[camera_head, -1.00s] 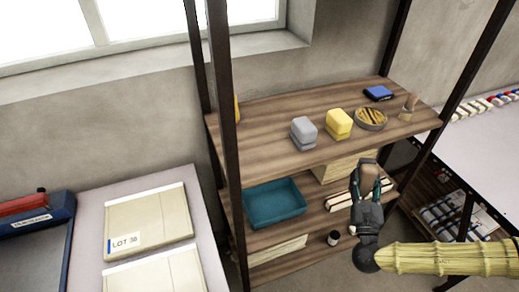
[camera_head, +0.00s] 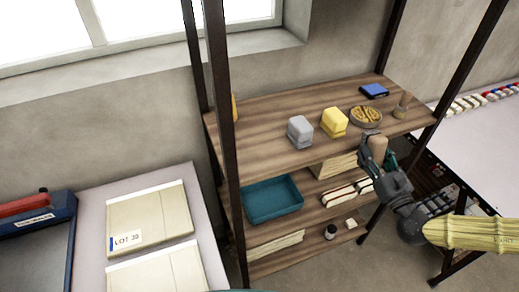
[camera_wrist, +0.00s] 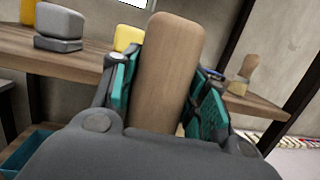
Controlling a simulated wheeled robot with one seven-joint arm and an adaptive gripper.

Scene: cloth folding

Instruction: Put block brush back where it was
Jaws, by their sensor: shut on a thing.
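My gripper (camera_head: 378,158) is shut on a wooden block (camera_wrist: 168,65), the block brush's tan handle by its look. In the head view the held brush (camera_head: 377,147) stands upright at the front edge of the top shelf, toward its right end. In the wrist view the green finger pads press on both its sides; its lower end is hidden by my gripper. The top shelf (camera_head: 270,122) is brown wood. On it stand a grey block (camera_head: 300,131), a yellow block (camera_head: 334,122), a round dish (camera_head: 366,117) and a small brush (camera_head: 402,106).
A blue box (camera_head: 374,91) lies at the back of the top shelf. A teal tray (camera_head: 272,200) and striped blocks (camera_head: 345,192) sit on the shelf below. A dark post (camera_head: 224,140) rises at front left. The top shelf's left part is mostly bare.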

